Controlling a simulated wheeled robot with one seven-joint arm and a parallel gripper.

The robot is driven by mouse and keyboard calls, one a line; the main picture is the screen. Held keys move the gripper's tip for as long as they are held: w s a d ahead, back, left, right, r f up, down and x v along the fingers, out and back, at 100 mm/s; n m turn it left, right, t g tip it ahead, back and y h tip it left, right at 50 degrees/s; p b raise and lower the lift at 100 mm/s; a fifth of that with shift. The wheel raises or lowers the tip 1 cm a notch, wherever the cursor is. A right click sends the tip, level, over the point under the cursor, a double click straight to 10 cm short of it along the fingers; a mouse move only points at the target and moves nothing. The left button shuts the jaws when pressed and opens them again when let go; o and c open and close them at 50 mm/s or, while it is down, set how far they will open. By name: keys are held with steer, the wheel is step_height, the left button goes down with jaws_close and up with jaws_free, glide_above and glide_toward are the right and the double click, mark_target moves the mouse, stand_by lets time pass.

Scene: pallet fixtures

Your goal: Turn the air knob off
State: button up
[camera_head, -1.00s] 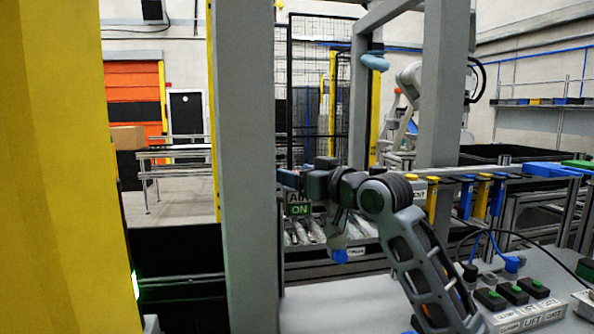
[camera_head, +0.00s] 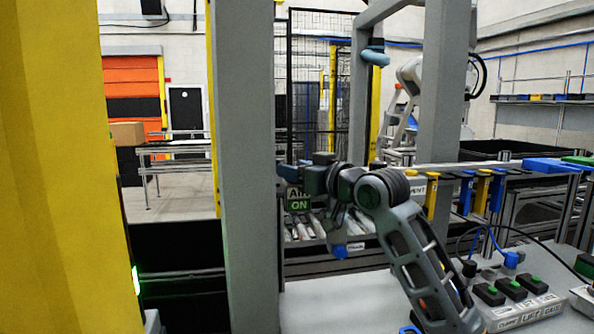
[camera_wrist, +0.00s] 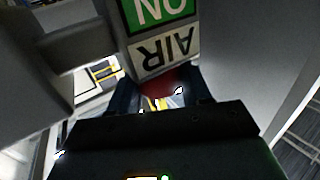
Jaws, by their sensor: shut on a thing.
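The AIR ON sign, with a green ON panel (camera_head: 299,206), stands beside the grey post in the head view. It shows upside down in the wrist view (camera_wrist: 162,35). A dark red part, apparently the air knob (camera_wrist: 158,82), lies just past the sign's edge, between the fingers of my gripper (camera_wrist: 155,98). My gripper (camera_head: 286,172) is shut on it, close above the sign in the head view. The knob is hidden in the head view. Its turn position cannot be told.
A grey post (camera_head: 245,150) stands just left of my gripper, with a yellow panel (camera_head: 55,170) farther left. Button boxes (camera_head: 515,305) with cables sit at the lower right. Yellow and blue fixtures (camera_head: 480,192) line a rail at the right.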

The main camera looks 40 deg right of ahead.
steer(key=shift+a+h+p, duration=0.1)
steer(key=shift+h+p, duration=0.2)
steer(key=m+h+p, duration=0.2)
steer(key=h, duration=0.1)
steer(key=shift+w+a+m+g, duration=0.1)
steer(key=shift+m+g, duration=0.2)
steer(key=shift+g, duration=0.1)
steer(key=shift+m+g+h, duration=1)
steer(key=shift+m+h, duration=0.5)
steer(key=shift+h, duration=0.9)
steer(key=shift+d, duration=0.2)
steer(key=o, duration=1)
steer(key=shift+c, duration=0.2)
steer(key=shift+a, duration=0.1)
steer(key=b+v, duration=0.1)
steer(key=v, duration=0.7)
steer(key=shift+b, duration=0.3)
